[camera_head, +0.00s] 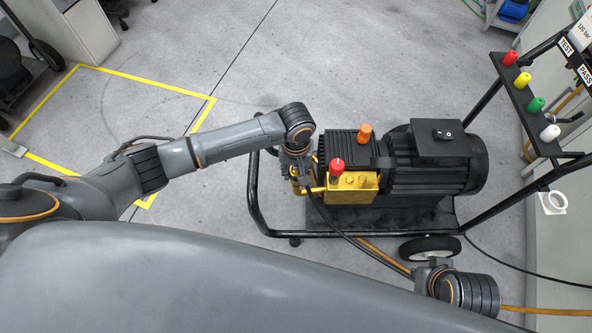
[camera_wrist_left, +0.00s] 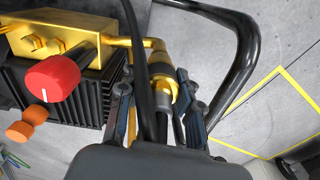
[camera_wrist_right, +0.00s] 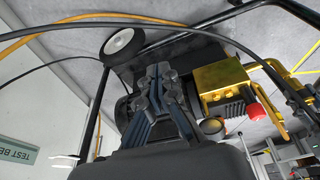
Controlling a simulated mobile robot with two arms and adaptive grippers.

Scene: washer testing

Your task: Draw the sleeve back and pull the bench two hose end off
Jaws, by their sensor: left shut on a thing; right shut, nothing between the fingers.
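A pressure washer pump (camera_head: 352,187) with a brass-coloured block, red knob and orange knob stands on a black wheeled frame. A brass elbow comes out of its block. A brass coupling collar (camera_wrist_left: 163,82) sits on the elbow's end, with a grey stem below it. My left gripper (camera_wrist_left: 158,112) is shut around this hose end, just below the collar. A black hose (camera_wrist_left: 136,60) passes in front and hides part of the grip. My right gripper (camera_wrist_right: 160,80) is shut and empty; in the head view (camera_head: 432,270) it is by the frame's wheel, away from the coupling.
The black frame rail (camera_head: 255,205) curves close beside my left gripper. A wheel (camera_head: 430,247) and an orange hose (camera_head: 385,256) lie near my right gripper. A rack with coloured caps (camera_head: 530,95) stands at the right.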

